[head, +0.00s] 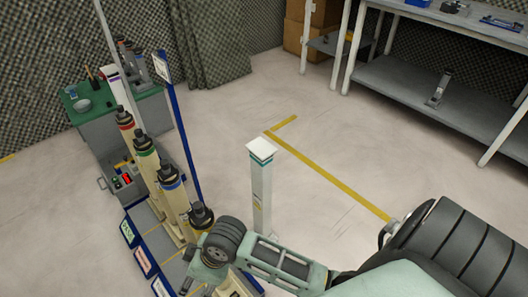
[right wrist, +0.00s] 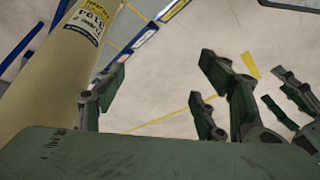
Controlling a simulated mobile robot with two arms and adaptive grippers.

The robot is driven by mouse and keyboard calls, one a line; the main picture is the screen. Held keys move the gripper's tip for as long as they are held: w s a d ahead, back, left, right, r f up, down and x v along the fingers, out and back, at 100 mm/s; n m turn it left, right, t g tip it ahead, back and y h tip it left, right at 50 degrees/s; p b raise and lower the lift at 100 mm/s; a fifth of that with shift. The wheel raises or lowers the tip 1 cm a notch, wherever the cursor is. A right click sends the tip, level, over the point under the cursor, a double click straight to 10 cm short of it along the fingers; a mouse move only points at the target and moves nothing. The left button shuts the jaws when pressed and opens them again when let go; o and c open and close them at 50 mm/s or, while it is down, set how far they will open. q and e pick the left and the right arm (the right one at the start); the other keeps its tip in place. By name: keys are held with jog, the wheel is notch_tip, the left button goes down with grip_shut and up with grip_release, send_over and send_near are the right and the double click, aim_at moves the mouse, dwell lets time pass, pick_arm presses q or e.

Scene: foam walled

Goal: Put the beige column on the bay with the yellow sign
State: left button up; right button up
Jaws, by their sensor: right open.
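Several beige columns with dark caps stand in a row on the blue-edged rack at the left of the head view, with red (head: 125,122), green (head: 147,160) and blue (head: 177,200) bands. A further dark cap (head: 201,215) shows by my right wrist. In the right wrist view a beige column (right wrist: 52,75) with a yellow and white label fills the left side, beside my right gripper (right wrist: 163,75), which is open with nothing between its fingers. A blue-framed sign with a yellowish face (right wrist: 173,9) shows at the top of that view. My left gripper is not in view.
A pale square post (head: 261,190) with a teal band stands on the floor right of the rack. Green (head: 127,233) and red (head: 145,262) signs line the rack front. A green-topped bench (head: 85,100) is behind; grey shelves (head: 430,85) stand right. Floor between is open.

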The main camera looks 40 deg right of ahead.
jog(key=s+d+f+m+h, duration=0.3)
jog(key=s+d+f+m, duration=0.3)
jog(key=s+d, duration=0.6)
notch_tip(320, 180, down, 2)
jog(key=shift+f, duration=0.25)
jog(key=shift+d, duration=0.1)
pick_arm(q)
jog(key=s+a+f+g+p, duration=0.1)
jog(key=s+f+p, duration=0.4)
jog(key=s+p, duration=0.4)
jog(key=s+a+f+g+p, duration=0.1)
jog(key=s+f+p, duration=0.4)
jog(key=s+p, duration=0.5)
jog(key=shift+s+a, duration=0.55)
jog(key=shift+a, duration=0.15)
pick_arm(e)
jog(key=s+d+f+g, duration=0.1)
jog(key=s+f, duration=0.4)
jog(key=s, duration=0.5)
jog(key=s+d+f+g, duration=0.1)
jog(key=s+f, duration=0.4)
jog(key=s, duration=0.5)
jog(key=shift+d+f, duration=0.15)
jog(key=shift+d, duration=0.5)
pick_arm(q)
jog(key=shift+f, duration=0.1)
pick_arm(e)
jog(key=shift+s, duration=0.1)
